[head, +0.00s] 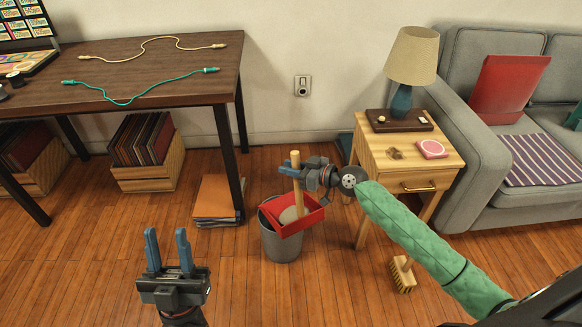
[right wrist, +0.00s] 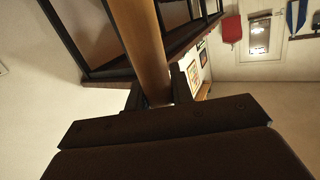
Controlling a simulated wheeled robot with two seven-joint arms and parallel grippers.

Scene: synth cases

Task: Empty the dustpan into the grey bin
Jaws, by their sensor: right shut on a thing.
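The red dustpan (head: 312,217) has an upright wooden handle and is tilted over the mouth of the grey bin (head: 280,245). A greyish-beige heap (head: 291,214) shows in the pan. My right gripper (head: 291,168) is shut on the handle, above the bin. In the right wrist view the wooden handle (right wrist: 142,45) runs up between the fingers; the pan is out of that view. The inside of the bin is mostly hidden by the pan. My left gripper (head: 167,235) is open and empty, in front and to the left of the bin.
A wooden side table (head: 440,164) with a lamp (head: 412,55) stands right of the bin. A brush (head: 403,275) is on the floor by it. A dark desk (head: 150,75) with cables is at left; a paper stack (head: 217,199) sits near its leg. The front floor is largely clear.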

